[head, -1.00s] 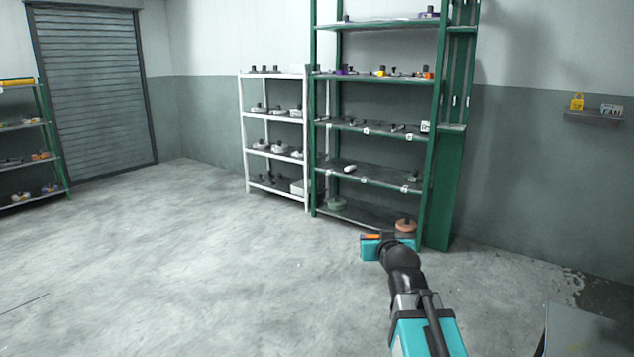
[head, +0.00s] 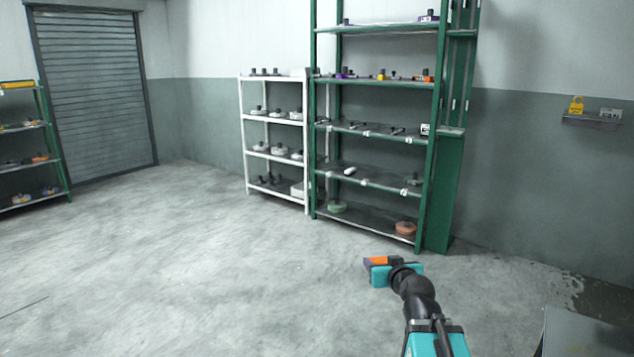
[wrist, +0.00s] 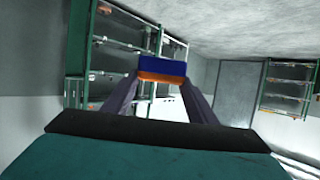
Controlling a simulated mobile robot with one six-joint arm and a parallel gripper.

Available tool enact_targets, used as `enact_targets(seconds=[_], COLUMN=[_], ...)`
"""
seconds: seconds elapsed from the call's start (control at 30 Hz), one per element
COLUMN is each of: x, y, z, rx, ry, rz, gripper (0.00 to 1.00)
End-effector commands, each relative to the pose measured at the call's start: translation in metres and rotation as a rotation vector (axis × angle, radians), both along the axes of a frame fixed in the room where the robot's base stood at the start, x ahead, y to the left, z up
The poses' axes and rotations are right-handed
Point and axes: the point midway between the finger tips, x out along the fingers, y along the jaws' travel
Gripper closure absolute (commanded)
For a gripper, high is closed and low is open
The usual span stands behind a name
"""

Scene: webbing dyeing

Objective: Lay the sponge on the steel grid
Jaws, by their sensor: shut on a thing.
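The sponge (wrist: 161,71), a small block with a blue layer over an orange layer, is between the two fingers of my gripper (wrist: 160,84) in the wrist view. The fingers are shut on its two sides. In the head view the sponge (head: 376,262) shows as a small orange and dark end at the tip of my gripper (head: 383,267). It is held up in front of the green rack, over open floor in the picture. I cannot make out a steel grid in either view.
A tall green rack (head: 370,184) with several small items stands ahead, beside a white rack (head: 275,118). A grey flat-topped piece (head: 585,335) is cut off at the bottom right. A small wall shelf (head: 590,120) is at right. The floor at left is clear.

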Motion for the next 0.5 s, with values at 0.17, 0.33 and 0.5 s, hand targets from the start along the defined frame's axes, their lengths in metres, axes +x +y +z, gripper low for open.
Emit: enact_targets(seconds=[0.17,0.33,0.5], x=[-0.002,-0.005,-0.011], y=[-0.004,-0.005,-0.006], z=[-0.009,-0.018,-0.027], rx=[0.002,0.005,0.006], ry=[0.007,0.009,0.012], rz=[0.046,0.096,0.157], gripper=[0.72,0.72,0.72])
